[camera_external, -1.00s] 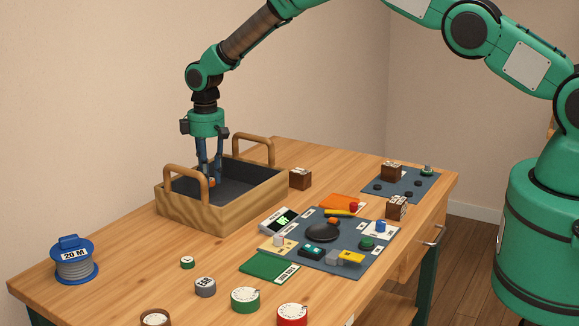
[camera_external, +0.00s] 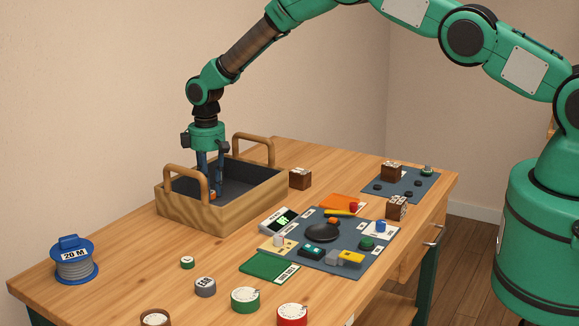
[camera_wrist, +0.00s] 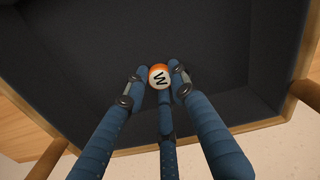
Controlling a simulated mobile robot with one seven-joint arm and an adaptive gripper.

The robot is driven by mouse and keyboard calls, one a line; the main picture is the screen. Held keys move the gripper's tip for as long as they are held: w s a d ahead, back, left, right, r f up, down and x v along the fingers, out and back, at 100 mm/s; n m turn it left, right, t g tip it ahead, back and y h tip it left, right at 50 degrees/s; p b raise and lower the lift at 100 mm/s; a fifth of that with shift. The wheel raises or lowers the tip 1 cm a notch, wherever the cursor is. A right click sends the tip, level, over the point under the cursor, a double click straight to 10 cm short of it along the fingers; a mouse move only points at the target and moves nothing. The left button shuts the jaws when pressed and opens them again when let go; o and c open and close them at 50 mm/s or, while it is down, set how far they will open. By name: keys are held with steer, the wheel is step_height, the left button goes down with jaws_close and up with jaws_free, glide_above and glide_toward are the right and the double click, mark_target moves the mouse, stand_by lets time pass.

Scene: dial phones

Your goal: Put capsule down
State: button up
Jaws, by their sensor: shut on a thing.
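The capsule (camera_wrist: 159,77) is a small orange and white round piece marked with a "W". It sits between the fingertips of my gripper (camera_wrist: 158,85) in the wrist view. My gripper (camera_external: 211,188) is shut on it, low inside the wooden tray (camera_external: 222,213) in the external view. The tray has a dark lining and two arched handles.
A handle (camera_external: 187,173) rises close to my gripper. The tray floor around the capsule is clear. A blue cable reel (camera_external: 75,262) stands at the left. Several dials and a blue-grey mat (camera_external: 345,268) with small parts lie in front and to the right.

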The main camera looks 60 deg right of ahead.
steer(key=o, duration=1.1)
steer(key=shift+f, duration=0.1)
step_height(320, 180, up, 12)
steer(key=shift+r, duration=0.25)
stand_by(0.5)
